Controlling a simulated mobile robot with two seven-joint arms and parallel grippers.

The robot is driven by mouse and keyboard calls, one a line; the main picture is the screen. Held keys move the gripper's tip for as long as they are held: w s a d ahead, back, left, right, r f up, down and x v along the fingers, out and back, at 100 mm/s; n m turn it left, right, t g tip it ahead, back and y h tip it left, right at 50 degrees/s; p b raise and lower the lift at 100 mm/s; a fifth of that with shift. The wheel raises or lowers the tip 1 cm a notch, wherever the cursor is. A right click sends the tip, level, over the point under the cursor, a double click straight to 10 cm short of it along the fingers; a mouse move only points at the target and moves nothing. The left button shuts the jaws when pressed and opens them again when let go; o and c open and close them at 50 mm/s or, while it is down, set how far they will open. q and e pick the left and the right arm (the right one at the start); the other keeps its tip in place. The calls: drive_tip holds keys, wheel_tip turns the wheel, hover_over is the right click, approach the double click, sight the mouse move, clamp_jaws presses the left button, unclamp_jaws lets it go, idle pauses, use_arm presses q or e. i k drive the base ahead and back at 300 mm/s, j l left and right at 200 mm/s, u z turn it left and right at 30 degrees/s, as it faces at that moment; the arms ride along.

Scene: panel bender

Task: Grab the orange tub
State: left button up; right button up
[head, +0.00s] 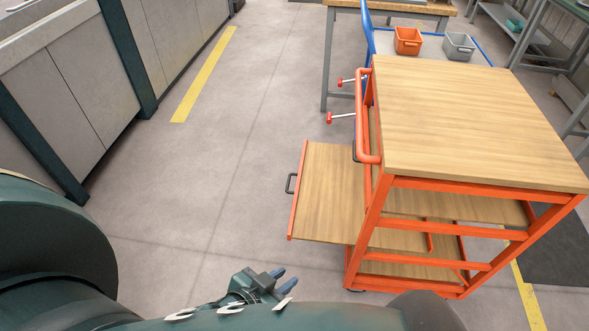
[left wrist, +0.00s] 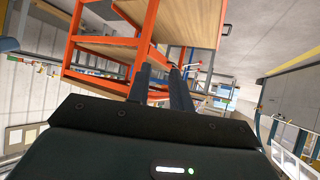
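The orange tub (head: 408,41) stands upright at the top of the head view, on a pale, blue-edged surface (head: 428,46) behind the wood-topped trolley. A grey tub (head: 459,46) stands just to its right. My left gripper (head: 284,280) is low in the head view, far from the tub and nearer to me than the trolley. Its two fingers are apart with nothing between them, as the left wrist view (left wrist: 161,72) also shows. The tub is not recognisable in the left wrist view. My right gripper is not in view.
The orange-framed trolley (head: 470,120) fills the right side, with its wooden drawer or shelf (head: 330,190) pulled out to the left. Red-tipped levers (head: 340,117) stick out near its handle. Grey cabinets (head: 70,80) line the left. The floor between (head: 220,150) is clear.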

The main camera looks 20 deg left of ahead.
sight(407, 41)
drive_tip(key=i+j, duration=0.1)
drive_tip(key=j, duration=0.25)
drive_tip(key=i+j, duration=0.1)
drive_tip(key=j, duration=0.25)
drive_tip(key=i+j, duration=0.1)
drive_tip(key=j, duration=0.25)
drive_tip(key=i+j, duration=0.55)
drive_tip(key=j, duration=0.1)
